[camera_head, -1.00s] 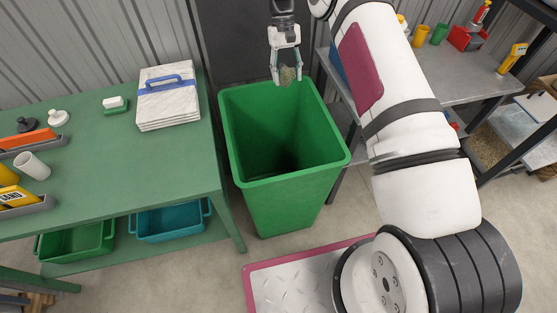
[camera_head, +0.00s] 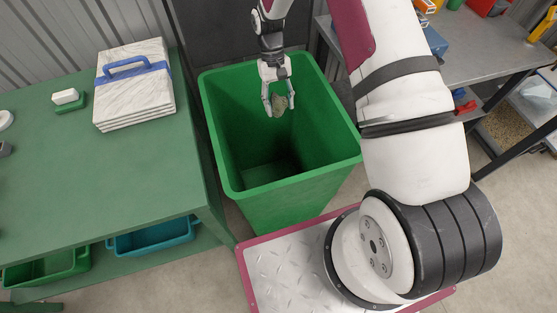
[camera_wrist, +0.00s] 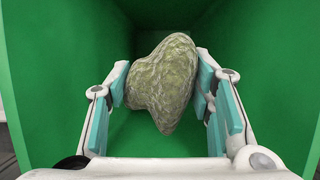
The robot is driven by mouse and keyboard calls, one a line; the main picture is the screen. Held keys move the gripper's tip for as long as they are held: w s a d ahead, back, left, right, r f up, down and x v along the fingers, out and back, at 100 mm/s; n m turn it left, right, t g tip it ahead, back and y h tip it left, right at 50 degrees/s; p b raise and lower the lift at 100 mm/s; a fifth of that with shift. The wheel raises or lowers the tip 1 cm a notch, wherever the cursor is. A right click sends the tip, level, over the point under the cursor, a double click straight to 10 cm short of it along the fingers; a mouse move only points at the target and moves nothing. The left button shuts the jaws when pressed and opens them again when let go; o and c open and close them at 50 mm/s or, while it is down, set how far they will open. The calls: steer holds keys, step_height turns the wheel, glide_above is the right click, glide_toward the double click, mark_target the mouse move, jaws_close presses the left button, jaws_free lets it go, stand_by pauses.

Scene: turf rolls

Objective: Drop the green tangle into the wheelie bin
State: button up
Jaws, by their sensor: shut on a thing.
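The green tangle (camera_wrist: 163,82) is a lumpy, grey-green clump between the two fingers of my gripper (camera_wrist: 162,95) in the wrist view. My gripper is shut on it, with teal pads touching its sides. In the head view my gripper (camera_head: 279,101) points down and holds the tangle (camera_head: 280,105) over the open mouth of the green wheelie bin (camera_head: 290,205), toward its back half. The bin is open, and its green walls surround the tangle in the wrist view. The part of the bin floor that shows looks empty.
A green table (camera_head: 95,190) stands left of the bin, carrying a stack of white tiles (camera_head: 135,95) with a blue-handled tool. A grey workbench (camera_head: 490,60) is at the right. Blue and green trays sit under the green table.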

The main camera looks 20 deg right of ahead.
mark_target(279, 100)
steer(key=shift+s+d+f+m, duration=0.1)
steer(key=shift+s+f+m, duration=0.15)
steer(key=shift+f, duration=0.2)
steer(key=shift+s+f+m, duration=0.15)
steer(key=shift+f+m, duration=0.1)
steer(key=shift+f, duration=0.15)
steer(key=shift+s+r+m+y, duration=0.25)
steer(key=shift+m+y, duration=0.15)
steer(key=shift+m, duration=0.3)
steer(key=r+m+p, duration=0.1)
steer(key=r+m+y+p, duration=0.1)
steer(key=r+m, duration=0.1)
steer(key=r+m+t+y, duration=0.1)
steer(key=r+m, duration=0.1)
steer(key=shift+w+p, duration=0.25)
steer(key=shift+p, duration=0.15)
steer(key=shift+w+f+m, duration=0.1)
steer(key=shift+f+m, duration=0.2)
steer(key=shift+f+b, duration=0.6)
steer(key=shift+f, duration=2.05)
steer(key=o, duration=1.3)
steer(key=shift+c, duration=0.2)
